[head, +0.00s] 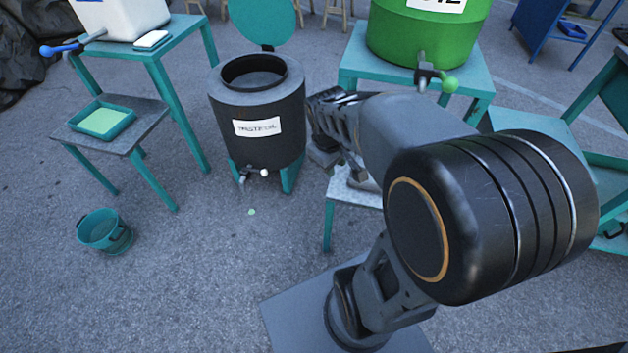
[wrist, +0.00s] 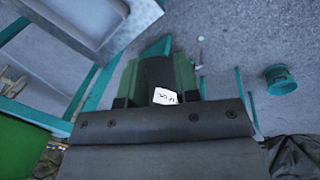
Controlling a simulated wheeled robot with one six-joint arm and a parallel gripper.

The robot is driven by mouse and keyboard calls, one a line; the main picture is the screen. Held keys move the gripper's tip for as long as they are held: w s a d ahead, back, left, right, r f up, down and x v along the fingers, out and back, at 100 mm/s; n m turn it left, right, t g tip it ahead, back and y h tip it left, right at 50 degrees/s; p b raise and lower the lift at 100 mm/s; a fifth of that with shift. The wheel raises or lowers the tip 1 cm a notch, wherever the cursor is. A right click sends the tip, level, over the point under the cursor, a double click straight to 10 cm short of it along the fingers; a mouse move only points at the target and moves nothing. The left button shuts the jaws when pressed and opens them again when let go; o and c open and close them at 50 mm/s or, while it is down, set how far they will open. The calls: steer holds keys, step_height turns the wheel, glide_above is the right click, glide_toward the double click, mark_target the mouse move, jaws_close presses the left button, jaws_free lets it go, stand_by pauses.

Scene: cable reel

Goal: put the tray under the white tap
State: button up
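A teal tray (head: 84,131) with a pale green inside sits on a low grey stand at the left in the head view. The white-handled tap (head: 264,172) is low on the front of a dark labelled drum (head: 283,102), at mid-left. My gripper (head: 322,128) is right of the drum in the head view, apart from the tray, and partly hidden by my arm. In the wrist view its fingers (wrist: 158,82) look spread with nothing held between them. A pale shallow tray-like thing (wrist: 75,30) shows at upper left there; my arm mostly hides that area in the head view.
A teal bucket (head: 100,229) stands on the ground at the left. A white container (head: 122,15) with a blue tap and a green barrel (head: 425,35) with a green tap stand on teal tables. The pavement (head: 190,260) before the drum is mostly clear.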

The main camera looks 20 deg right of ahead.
steer(key=s+a+r+m+t+y, duration=0.1)
steer(key=s+a+r+m+t, duration=0.1)
steer(key=s+a, duration=0.3)
steer(key=a+m, duration=0.1)
steer(key=a, duration=0.1)
steer(key=shift+a+r+m+y, duration=0.15)
steer(key=shift+a+m+y, duration=0.15)
steer(key=shift+a+y, duration=0.1)
